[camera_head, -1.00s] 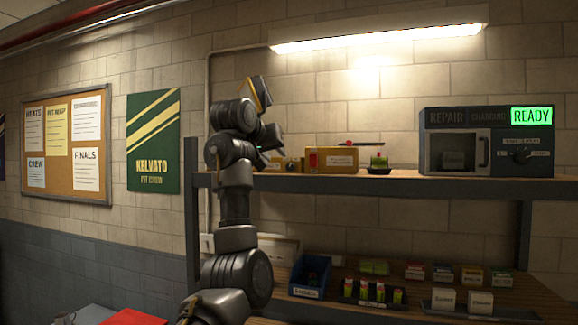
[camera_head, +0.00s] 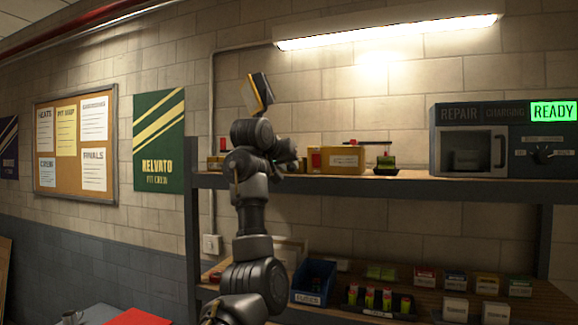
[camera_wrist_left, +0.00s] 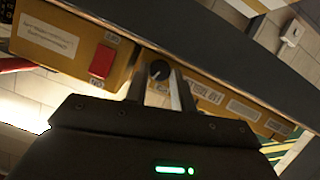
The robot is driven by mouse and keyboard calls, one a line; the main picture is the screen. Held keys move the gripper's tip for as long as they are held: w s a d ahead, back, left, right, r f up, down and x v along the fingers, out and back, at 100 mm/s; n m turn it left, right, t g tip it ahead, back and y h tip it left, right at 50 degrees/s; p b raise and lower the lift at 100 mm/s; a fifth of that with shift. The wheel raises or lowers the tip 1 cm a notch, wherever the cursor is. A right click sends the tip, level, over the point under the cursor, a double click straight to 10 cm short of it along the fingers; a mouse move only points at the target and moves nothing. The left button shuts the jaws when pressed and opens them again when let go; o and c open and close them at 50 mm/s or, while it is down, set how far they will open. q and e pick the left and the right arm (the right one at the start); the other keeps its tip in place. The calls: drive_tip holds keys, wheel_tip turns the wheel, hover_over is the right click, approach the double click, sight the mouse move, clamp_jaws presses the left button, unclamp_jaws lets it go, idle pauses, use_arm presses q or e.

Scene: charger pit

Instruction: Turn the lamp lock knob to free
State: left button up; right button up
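A small round black knob (camera_wrist_left: 159,70) shows in the left wrist view, on the front of a yellow unit beside a red switch (camera_wrist_left: 102,61). My left gripper (camera_wrist_left: 157,88) reaches toward it with two fingers apart, one on each side of the knob. I cannot tell whether they touch it. In the head view my left gripper (camera_head: 295,164) is at the upper shelf, left of the yellow box (camera_head: 345,160), and the arm hides part of what stands there. The knob cannot be made out in the head view. My right gripper is not in view.
The upper shelf (camera_head: 400,186) edge runs close to my left gripper. A charger unit (camera_head: 470,160) with a lit READY sign stands at the right. The lower shelf holds a blue bin (camera_head: 313,281).

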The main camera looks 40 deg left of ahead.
use_arm(q)
drive_tip(key=shift+c, duration=0.7)
drive_tip(key=shift+f+m+y+b, duration=0.2)
drive_tip(key=shift+m+y+b, duration=0.45)
drive_tip(key=shift+m, duration=0.25)
drive_tip(key=shift+w+d+r+m+g+y, duration=0.1)
drive_tip(key=shift+m+g+y, duration=0.1)
drive_tip(key=shift+m+y, duration=0.15)
drive_tip(key=shift+w+d+r+m+g+y, duration=0.1)
drive_tip(key=shift+m+g+y, duration=0.1)
drive_tip(key=shift+m, duration=0.25)
